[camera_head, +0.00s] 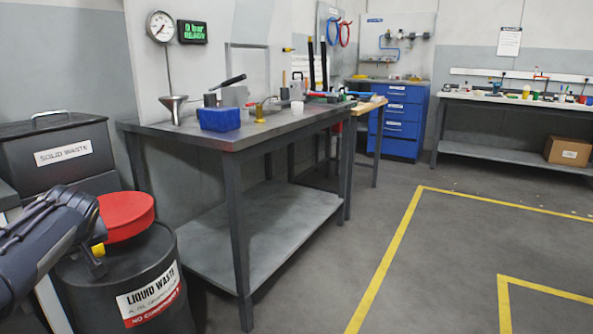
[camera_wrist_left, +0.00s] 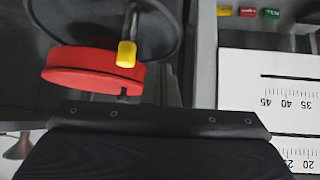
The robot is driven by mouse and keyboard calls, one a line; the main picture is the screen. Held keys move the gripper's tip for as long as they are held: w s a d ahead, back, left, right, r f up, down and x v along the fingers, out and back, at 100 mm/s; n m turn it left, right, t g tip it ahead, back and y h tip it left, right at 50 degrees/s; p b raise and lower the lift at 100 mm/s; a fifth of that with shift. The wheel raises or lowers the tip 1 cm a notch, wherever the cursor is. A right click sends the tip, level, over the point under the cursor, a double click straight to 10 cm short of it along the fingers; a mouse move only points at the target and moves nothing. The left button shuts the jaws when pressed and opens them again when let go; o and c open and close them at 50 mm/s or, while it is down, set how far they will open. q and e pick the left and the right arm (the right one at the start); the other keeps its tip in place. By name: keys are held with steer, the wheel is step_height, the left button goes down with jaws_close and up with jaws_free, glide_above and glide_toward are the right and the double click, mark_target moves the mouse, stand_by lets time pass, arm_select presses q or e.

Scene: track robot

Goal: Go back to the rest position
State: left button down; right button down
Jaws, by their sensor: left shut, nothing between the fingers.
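My left gripper (camera_head: 72,208) is at the lower left of the head view, close to the red lid of the liquid waste drum. It is shut and empty. Its fingertips are hard to make out there. In the left wrist view a dark plate and housing of my left gripper (camera_wrist_left: 155,118) fill the bottom, with nothing held. My right gripper is in neither view.
The black liquid waste drum (camera_head: 105,285) has a red lid (camera_head: 125,215) and a yellow-tipped lever (camera_head: 98,249). A solid waste bin (camera_head: 50,150) stands behind. A workbench (camera_head: 270,133) is to the right. The marked floor (camera_head: 450,260) is clear.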

arm_select(q)
steer(key=s+d+f+m+h, duration=0.3)
steer(key=s+d+f+h, duration=0.1)
steer(key=s+d, duration=0.55)
steer(key=s+d+f+m+h+p, duration=0.1)
steer(key=s+d+f+m+h, duration=0.25)
steer(key=s+d, duration=0.6)
steer(key=s+d+f+m+h, duration=0.3)
steer(key=s+d+f, duration=0.2)
steer(key=s+d, duration=0.45)
step_height(320, 180, up, 39)
steer(key=w+p, duration=0.1)
steer(key=p, duration=3.7)
steer(key=shift+w+d+f, duration=0.15)
steer(key=shift+d+f, duration=0.05)
steer(key=shift+d, duration=0.05)
